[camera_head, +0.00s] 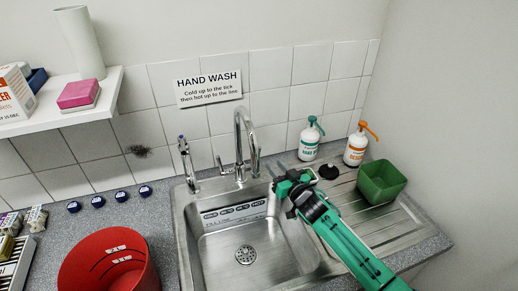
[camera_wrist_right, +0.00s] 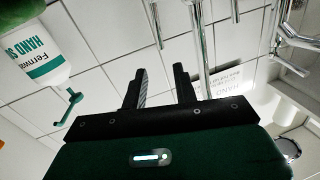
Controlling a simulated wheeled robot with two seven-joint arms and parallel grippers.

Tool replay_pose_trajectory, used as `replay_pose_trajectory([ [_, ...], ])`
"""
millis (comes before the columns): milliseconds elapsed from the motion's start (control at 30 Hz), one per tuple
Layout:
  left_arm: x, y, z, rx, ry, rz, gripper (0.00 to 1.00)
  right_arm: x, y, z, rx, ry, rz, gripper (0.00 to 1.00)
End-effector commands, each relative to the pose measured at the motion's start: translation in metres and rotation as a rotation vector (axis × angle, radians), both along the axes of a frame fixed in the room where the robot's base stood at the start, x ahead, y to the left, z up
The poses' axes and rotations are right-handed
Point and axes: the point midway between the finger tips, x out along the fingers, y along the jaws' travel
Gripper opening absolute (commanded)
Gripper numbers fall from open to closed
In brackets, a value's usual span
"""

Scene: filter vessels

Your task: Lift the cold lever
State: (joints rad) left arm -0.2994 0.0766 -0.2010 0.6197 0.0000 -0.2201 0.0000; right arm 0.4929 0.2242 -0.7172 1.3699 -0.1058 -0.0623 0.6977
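A chrome mixer tap (camera_head: 240,145) with a tall curved spout stands behind the sink. A thin lever (camera_head: 220,163) shows at its left side. No hot or cold mark on the levers is readable. My right gripper (camera_head: 276,172) is just right of the tap, above the sink's back right edge. In the right wrist view its two dark fingers (camera_wrist_right: 160,76) are apart with nothing between them. A thin chrome rod (camera_wrist_right: 155,22) is beyond the fingertips there, beside the thicker chrome spout (camera_wrist_right: 200,45). The area right of the tap base is partly hidden by my gripper. My left gripper is not in view.
The steel sink (camera_head: 245,240) has a drainer at right with a green tub (camera_head: 381,181). Teal-topped (camera_head: 310,142) and orange-topped (camera_head: 356,147) pump bottles stand behind it. A second slim tap (camera_head: 187,165) is at left. A red bowl (camera_head: 105,262) stands front left.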

Motion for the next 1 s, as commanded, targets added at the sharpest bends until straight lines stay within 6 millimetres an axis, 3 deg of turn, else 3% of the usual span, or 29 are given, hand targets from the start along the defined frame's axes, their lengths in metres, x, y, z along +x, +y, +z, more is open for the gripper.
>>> replay_pose_trajectory([
  [600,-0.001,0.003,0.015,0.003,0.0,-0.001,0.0,0.069,0.047,0.002,0.001,0.0,0.0,0.29],
  [1000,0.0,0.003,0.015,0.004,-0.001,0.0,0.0,0.093,0.063,0.001,-0.001,-0.001,0.0,0.29],
])
